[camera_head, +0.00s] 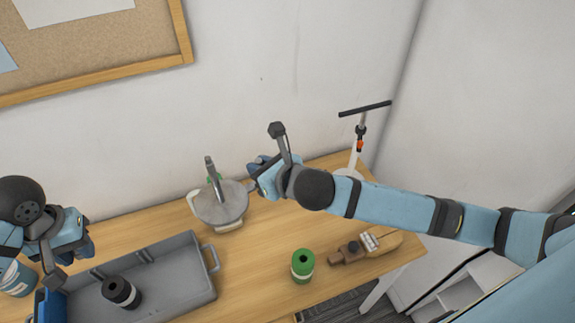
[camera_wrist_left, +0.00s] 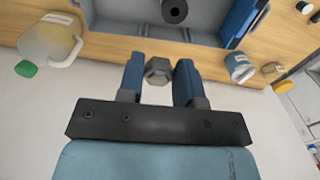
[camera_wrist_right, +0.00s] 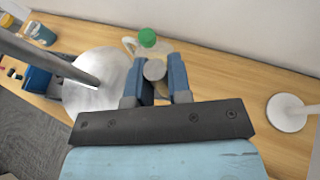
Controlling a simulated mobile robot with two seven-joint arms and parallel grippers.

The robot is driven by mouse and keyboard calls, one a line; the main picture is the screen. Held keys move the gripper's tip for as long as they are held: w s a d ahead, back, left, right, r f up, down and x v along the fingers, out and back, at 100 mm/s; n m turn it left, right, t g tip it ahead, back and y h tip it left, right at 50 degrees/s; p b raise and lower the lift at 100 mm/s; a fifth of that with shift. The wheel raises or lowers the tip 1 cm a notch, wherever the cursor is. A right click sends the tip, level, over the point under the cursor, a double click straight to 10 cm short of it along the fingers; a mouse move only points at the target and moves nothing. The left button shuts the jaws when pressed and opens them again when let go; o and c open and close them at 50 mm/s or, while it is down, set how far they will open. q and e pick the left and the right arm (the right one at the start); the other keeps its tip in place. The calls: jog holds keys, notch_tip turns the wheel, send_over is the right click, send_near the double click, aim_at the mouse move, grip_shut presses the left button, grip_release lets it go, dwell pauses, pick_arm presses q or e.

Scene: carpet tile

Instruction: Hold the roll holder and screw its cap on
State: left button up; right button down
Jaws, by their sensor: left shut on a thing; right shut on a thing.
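I cannot tell which piece is the cap.
A grey tray (camera_head: 190,303) holds a black roll (camera_head: 121,291). A T-topped stand (camera_head: 360,130) is at the back right. A green-capped jug (camera_wrist_right: 147,38) is behind the holder.

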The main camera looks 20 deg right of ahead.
aim_at(222, 181)
jog(key=w+a+n+y, duration=0.1)
jog(key=a, duration=0.1)
jog(key=w+a+n+g+y, duration=0.1)
jog(key=a, duration=0.2)
jog(key=w+a+n+g+y, duration=0.1)
jog(key=a, duration=0.2)
jog(key=shift+w+a+r+n+y, duration=0.1)
jog(key=shift+w+r+n+y, duration=0.15)
jog(key=shift+r+n+y, duration=0.15)
jog(key=shift+f, duration=0.1)
pick_arm(q)
jog(key=w+d+r+m, duration=0.2)
jog(key=d+r+m, duration=0.1)
jog(key=d+r, duration=1.6)
jog(key=shift+w+d, duration=0.15)
jog(key=shift+d, duration=0.95)
jog(key=shift+f, duration=1.95)
jog(key=shift+f, duration=0.9)
